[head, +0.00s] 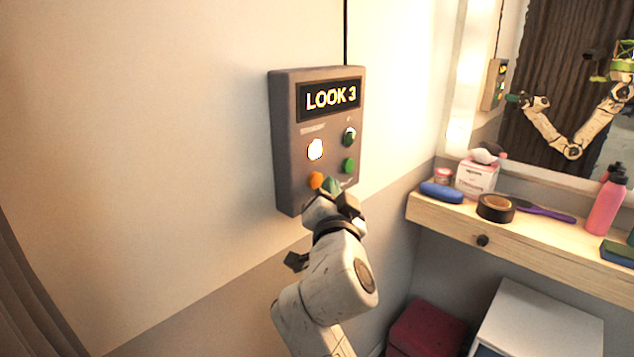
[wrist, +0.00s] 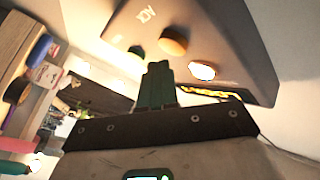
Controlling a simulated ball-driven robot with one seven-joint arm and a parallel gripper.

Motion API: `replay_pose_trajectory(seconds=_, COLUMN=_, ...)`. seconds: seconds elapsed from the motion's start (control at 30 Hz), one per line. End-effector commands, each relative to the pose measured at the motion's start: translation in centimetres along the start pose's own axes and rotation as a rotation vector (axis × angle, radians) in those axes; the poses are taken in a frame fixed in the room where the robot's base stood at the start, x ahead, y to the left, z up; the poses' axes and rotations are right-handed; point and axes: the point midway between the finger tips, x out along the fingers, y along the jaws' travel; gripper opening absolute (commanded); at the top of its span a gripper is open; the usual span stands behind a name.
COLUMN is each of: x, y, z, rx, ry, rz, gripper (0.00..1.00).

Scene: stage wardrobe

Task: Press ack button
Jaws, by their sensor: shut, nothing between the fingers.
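A grey wall box (head: 290,150) carries a lit display reading LOOK 3 (head: 330,97). Below the display are a glowing white button (head: 315,149), a dark green button (head: 350,136), a green button (head: 349,165) and an orange button (head: 317,180). My gripper (head: 331,187) is shut and empty, its green tips in front of the box's lower part, just right of the orange button.
A wooden shelf (head: 520,245) at right holds a blue case (head: 441,192), a tissue box (head: 477,178), a tape roll (head: 495,208) and a pink bottle (head: 606,202). A mirror (head: 555,90) stands behind it. A white cabinet (head: 540,320) stands below. Bare wall lies left of the box.

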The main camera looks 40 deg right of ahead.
Motion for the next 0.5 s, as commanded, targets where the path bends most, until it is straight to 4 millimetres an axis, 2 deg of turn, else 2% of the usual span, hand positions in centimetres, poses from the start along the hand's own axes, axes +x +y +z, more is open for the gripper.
replay_pose_trajectory(seconds=0.3, x=-0.1, y=0.1, z=-0.1, rx=0.0, ry=0.0, rz=0.001, gripper=0.0)
replay_pose_trajectory(seconds=0.5, x=-1.2, y=0.9, z=-0.8, rx=0.001, ry=-0.001, rz=0.001, gripper=0.0)
